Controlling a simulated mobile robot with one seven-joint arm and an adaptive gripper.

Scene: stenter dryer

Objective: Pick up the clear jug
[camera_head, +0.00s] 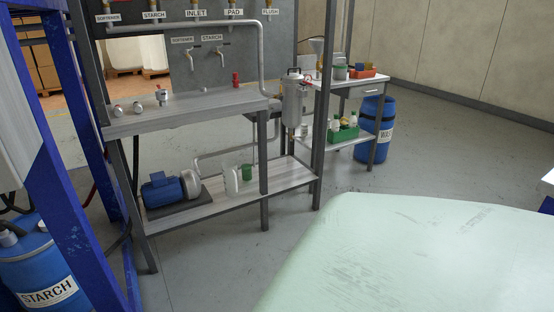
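A clear, whitish jug (230,181) stands upright on the lower shelf (212,198) of the grey metal bench. A green cup or small jug (246,173) stands right beside it, on its right. I cannot tell whether the two touch. The clear jug is small in this view, and its handle is hard to make out. My gripper is not in view.
A blue pump (164,192) sits left of the jug. The upper shelf (180,112) and a pipe (225,150) lie above it; a bench leg (263,165) stands to the right. A starch drum (40,262) is at lower left. Floor (215,250) before the bench is clear.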

